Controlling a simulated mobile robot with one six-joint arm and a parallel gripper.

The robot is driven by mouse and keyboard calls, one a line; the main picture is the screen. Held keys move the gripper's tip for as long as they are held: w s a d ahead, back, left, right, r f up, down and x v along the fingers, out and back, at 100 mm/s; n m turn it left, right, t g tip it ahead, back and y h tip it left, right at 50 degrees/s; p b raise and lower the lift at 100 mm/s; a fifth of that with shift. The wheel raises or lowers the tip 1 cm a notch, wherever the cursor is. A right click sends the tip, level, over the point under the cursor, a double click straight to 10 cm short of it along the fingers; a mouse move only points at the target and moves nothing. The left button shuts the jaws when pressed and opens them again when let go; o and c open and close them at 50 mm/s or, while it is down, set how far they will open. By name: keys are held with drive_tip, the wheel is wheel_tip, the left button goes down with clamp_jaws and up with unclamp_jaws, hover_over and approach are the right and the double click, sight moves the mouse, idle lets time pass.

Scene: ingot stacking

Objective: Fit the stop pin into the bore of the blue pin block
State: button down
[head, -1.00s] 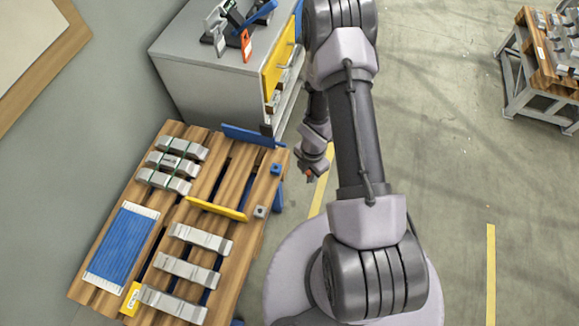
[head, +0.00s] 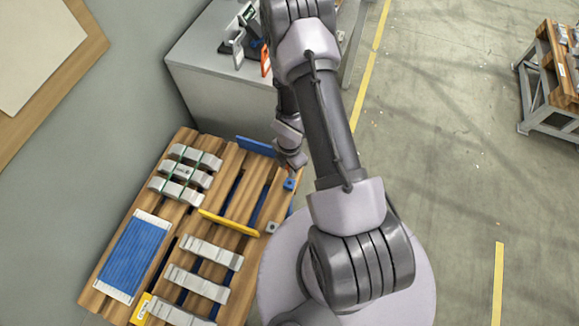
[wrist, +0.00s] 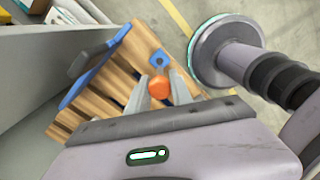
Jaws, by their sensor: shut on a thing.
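The blue pin block (head: 289,184) sits near the right edge of the pallet, and it also shows in the wrist view (wrist: 159,57) with a dark bore in its top. My gripper (wrist: 158,84) is shut on the stop pin (wrist: 158,89), whose orange head shows between the fingers. In the wrist view the pin head appears just below the block. The pin's shaft is hidden, and I cannot tell its height above the block. In the head view my gripper (head: 297,164) is small beside the blue block, and the pin is not clear there.
The wooden pallet (head: 185,222) bears several grey ingots (head: 197,283), a blue ribbed pad (head: 133,256), a yellow bar (head: 229,222) and a grey block (head: 272,227). A blue rail (head: 256,146) stands at the far edge. A grey cabinet (head: 215,95) stands behind it.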

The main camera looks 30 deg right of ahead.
drive_tip(key=shift+f+b, duration=1.8)
drive_tip(key=shift+f, duration=0.35)
drive_tip(key=shift+f, duration=0.15)
drive_tip(key=shift+f+b, duration=0.35)
drive_tip(key=shift+b, duration=0.1)
drive_tip(key=shift+f+b, duration=1.55)
drive_tip(key=c, duration=1.1)
unclamp_jaws()
drive_tip(key=shift+o, duration=0.2)
wheel_tip(320, 180, up, 18)
drive_tip(key=p, duration=1.7)
drive_tip(key=shift+f+p, duration=0.1)
drive_tip(key=shift+p, duration=0.3)
drive_tip(key=shift+f, duration=0.2)
